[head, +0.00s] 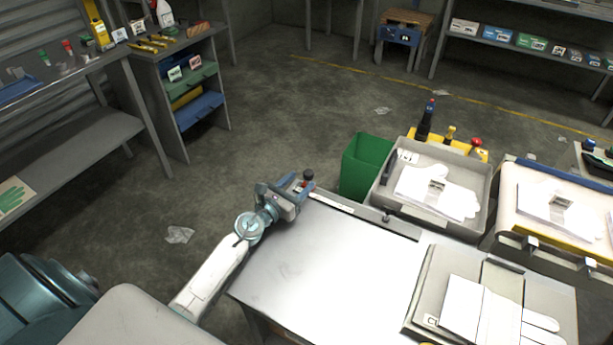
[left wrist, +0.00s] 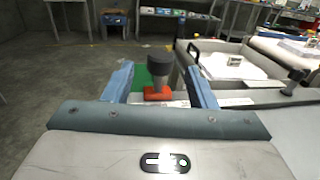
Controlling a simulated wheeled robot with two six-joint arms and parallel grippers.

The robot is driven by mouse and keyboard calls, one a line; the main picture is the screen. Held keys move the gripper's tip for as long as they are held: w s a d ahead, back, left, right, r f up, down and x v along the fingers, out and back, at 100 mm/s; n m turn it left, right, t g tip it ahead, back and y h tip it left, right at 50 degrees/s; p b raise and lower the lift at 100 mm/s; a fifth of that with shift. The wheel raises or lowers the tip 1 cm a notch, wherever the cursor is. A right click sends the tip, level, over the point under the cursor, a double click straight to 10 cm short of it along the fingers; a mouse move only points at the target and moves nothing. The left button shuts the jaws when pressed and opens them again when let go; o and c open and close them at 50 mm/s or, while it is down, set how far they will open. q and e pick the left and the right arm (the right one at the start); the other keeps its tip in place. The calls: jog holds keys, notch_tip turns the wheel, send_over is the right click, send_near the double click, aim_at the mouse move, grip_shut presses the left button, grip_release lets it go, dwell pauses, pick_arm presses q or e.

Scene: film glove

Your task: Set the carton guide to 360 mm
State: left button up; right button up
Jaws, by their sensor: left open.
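A guide rail with a pale scale strip (head: 332,201) runs along the back edge of the metal table (head: 300,270). A slider with a dark knob on a red base (head: 307,178) is at its left end. My left gripper (head: 300,187) is open there. In the left wrist view the knob (left wrist: 160,68) stands upright between the two blue fingers (left wrist: 160,85), with gaps on both sides. Part of the strip is hidden behind the gripper, and its numbers are too small to read. A second dark knob (head: 387,217) stands farther right. My right gripper is not in view.
A green bin (head: 364,160) stands behind the rail. A grey tray (head: 385,190) with white gloves (head: 437,190) is to its right. An open carton (head: 425,300) with gloves lies on the table's right. The table's middle is clear.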

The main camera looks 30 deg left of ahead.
pick_arm(q)
jog(key=s, duration=0.2)
jog(key=s+a, duration=0.1)
jog(key=s, duration=0.1)
jog(key=shift+s+f, duration=0.1)
jog(key=shift+s, duration=0.2)
jog(key=shift+s+b, duration=0.35)
jog(key=shift+s, duration=0.25)
jog(key=shift+a, duration=0.1)
